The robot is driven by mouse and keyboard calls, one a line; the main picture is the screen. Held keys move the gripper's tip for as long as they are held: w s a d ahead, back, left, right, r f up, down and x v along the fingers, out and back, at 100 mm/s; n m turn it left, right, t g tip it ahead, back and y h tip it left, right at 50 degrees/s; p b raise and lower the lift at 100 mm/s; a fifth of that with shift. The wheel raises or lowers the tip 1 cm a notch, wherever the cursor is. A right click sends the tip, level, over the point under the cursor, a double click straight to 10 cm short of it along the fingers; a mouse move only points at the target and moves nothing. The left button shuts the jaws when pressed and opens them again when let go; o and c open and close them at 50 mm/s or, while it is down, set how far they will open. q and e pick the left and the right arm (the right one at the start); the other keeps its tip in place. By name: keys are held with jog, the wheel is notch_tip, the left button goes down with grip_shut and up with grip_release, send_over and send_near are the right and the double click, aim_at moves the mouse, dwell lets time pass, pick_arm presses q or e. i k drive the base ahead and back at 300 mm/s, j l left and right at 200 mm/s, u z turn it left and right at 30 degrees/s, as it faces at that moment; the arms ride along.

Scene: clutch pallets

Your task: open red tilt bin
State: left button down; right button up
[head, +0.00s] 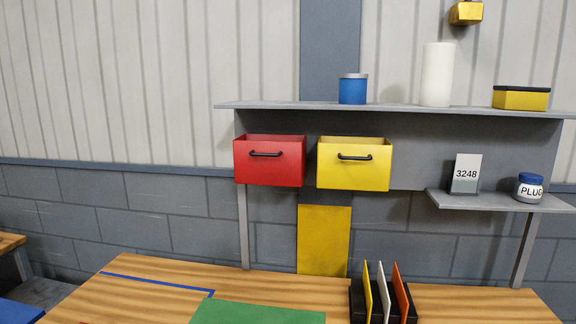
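The red tilt bin (269,171) hangs under the long grey shelf, left of a yellow bin. It has a black bar handle (265,154) on its front face. Its top edge stands a little away from the panel behind, and its inner side shows at the top; I cannot tell how far it is tilted. Neither of my grippers is in the head view.
A yellow bin (354,166) with a black handle hangs beside the red one. The grey shelf (300,105) above carries a blue can (353,90), a white roll (437,75) and a yellow box (520,99). Below, the wooden table (150,290) holds a green mat (258,314) and upright plates (384,293).

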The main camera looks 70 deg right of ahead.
aim_at(259, 160)
jog(key=z, duration=2.15)
